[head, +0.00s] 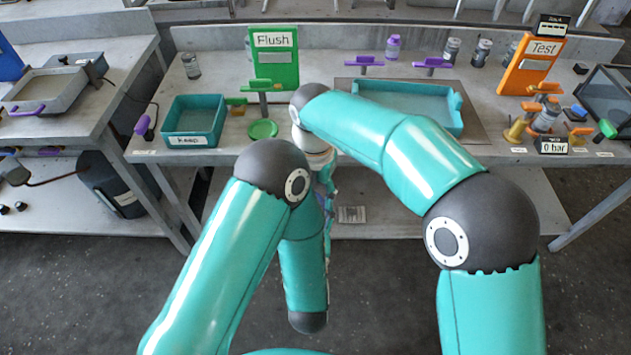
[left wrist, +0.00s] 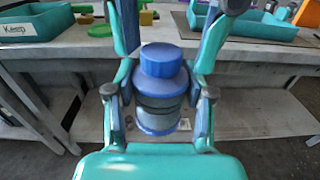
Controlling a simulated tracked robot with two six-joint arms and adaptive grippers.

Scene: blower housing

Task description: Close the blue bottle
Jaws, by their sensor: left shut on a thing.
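The blue bottle (left wrist: 158,104) stands upright between the fingers of my left gripper (left wrist: 163,80) in the left wrist view. It has a clear-looking grey-blue middle and a blue base. A blue cap (left wrist: 161,60) sits on top of it; I cannot tell how tightly it is seated. My left gripper is shut on the bottle, in front of the bench edge. In the head view my arms mostly hide the bottle and left gripper.
The bench (head: 350,150) carries a teal "Keep" tray (head: 193,142) at left, a green disc (head: 262,129), a green "Flush" sign (head: 274,60), a larger teal tray (head: 440,128) and an orange "Test" sign (head: 530,65). Several small bottles stand at the back. A lower shelf lies beneath.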

